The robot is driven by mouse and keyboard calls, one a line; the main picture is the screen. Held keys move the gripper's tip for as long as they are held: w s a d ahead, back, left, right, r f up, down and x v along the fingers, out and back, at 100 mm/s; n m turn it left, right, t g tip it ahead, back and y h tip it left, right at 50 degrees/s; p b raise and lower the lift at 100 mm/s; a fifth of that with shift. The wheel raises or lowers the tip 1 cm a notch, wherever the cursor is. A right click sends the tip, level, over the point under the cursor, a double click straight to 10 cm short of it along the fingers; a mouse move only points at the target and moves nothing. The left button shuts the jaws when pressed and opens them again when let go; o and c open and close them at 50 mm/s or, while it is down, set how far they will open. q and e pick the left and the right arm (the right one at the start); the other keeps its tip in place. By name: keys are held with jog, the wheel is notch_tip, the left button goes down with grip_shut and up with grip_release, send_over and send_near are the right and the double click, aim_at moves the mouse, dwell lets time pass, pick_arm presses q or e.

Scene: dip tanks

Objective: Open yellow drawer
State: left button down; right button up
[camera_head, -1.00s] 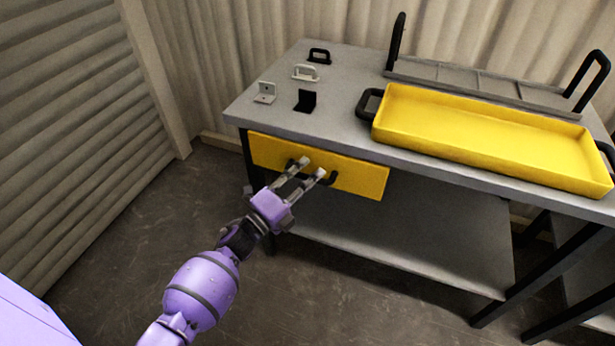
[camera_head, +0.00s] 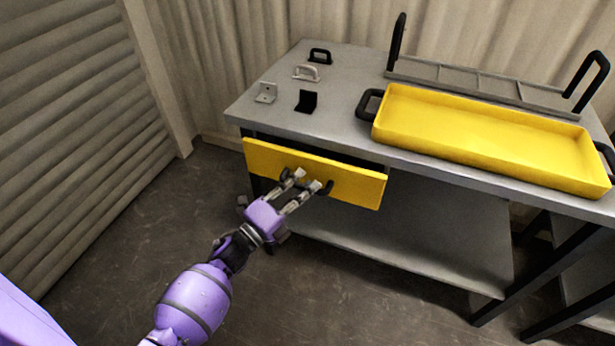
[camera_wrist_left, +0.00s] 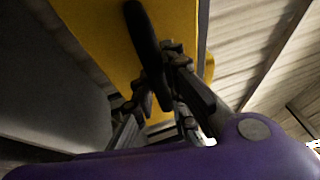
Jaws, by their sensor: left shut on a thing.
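The yellow drawer (camera_head: 350,186) is under the left end of the grey table. Its front stands out a little from the table, with a dark gap above it. A black bar handle (camera_head: 325,187) is on the drawer front. My left gripper (camera_head: 307,180) is at the handle and shut on it. In the left wrist view, the black handle (camera_wrist_left: 146,45) runs between the fingers of my left gripper (camera_wrist_left: 160,90), with the yellow drawer front (camera_wrist_left: 100,35) behind it. The gripper hides part of the handle in the head view. My right gripper is not in view.
The grey table (camera_head: 350,140) carries a yellow tray (camera_head: 490,135), a grey rack (camera_head: 480,82) and several small brackets and handles, such as a black bracket (camera_head: 306,101). A lower shelf (camera_head: 420,235) lies below the drawer. The floor (camera_head: 130,250) at left is clear.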

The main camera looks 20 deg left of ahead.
pick_arm(q)
jog(key=s+p, duration=0.2)
jog(key=s, duration=2.3)
jog(key=c, duration=1.7)
grip_release()
jog(key=shift+c, duration=0.2)
jog(key=v, duration=1.2)
